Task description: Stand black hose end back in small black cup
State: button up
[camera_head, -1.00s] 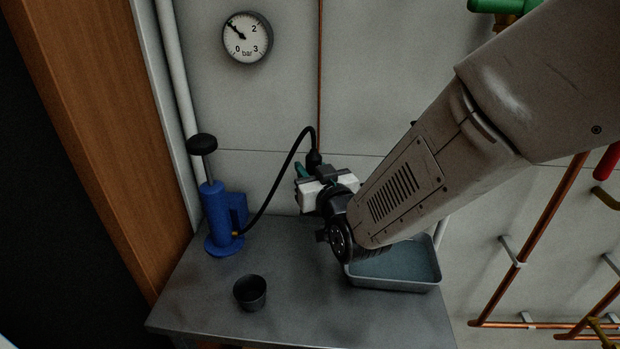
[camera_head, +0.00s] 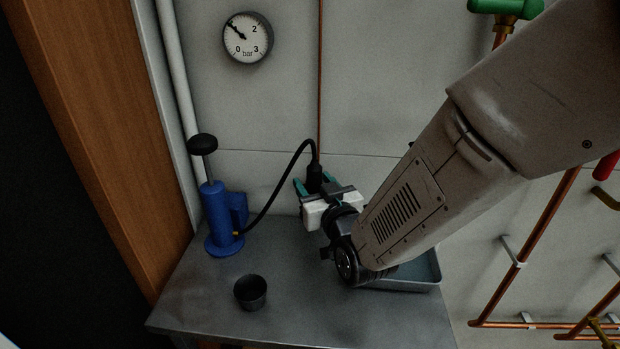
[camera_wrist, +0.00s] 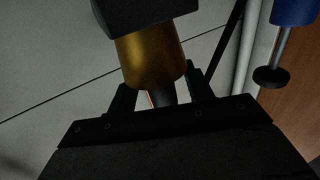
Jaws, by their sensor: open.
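The small black cup (camera_head: 250,292) stands upright on the bench front left, with no hose in it. The black hose (camera_head: 283,188) runs from the blue pump (camera_head: 219,220) in an arch to the black hose end (camera_head: 314,176), which is upright near the wall, well behind and right of the cup. My gripper (camera_head: 319,190) is open around the hose end. In the wrist view, a brass sleeve with a black block (camera_wrist: 152,55) lies between and beyond the fingers. What supports the hose end is hidden.
A grey tray (camera_head: 425,284) stands on the bench (camera_head: 290,308) at right, partly behind my arm. A pressure gauge (camera_head: 247,38) and a thin copper pipe (camera_head: 320,80) are on the wall. The bench around the cup is clear.

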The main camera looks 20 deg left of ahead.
aim_at(318, 187)
jog(key=v, duration=0.5)
jog(key=shift+d, duration=0.3)
jog(key=w+d+r+m+g+h, duration=0.15)
jog(key=d+h, duration=0.25)
jog(key=d, duration=0.7)
jog(key=d+r+m+g+h, duration=0.2)
jog(key=d+g+h, duration=0.15)
jog(key=d, duration=0.85)
jog(key=s+d+r+m+g+h, duration=0.2)
jog(key=s+d+g+h, duration=0.1)
jog(key=s+d, duration=0.7)
jog(key=shift+s+d+m+g, duration=0.35)
jog(key=shift+s+d+g, duration=0.05)
jog(key=shift+d, duration=0.45)
jog(key=shift+o, duration=0.4)
jog(key=s+d+m+g, duration=0.1)
jog(key=s+d, duration=0.1)
jog(key=s, duration=0.3)
jog(key=s+d+r+g+h, duration=0.1)
jog(key=s+d+g, duration=0.1)
jog(key=s, duration=0.4)
jog(key=shift+s+d+r+m, duration=0.2)
jog(key=shift+s+d+m, duration=0.2)
jog(key=shift+d, duration=0.45)
jog(key=shift+s+g, duration=0.35)
jog(key=shift+g, duration=0.05)
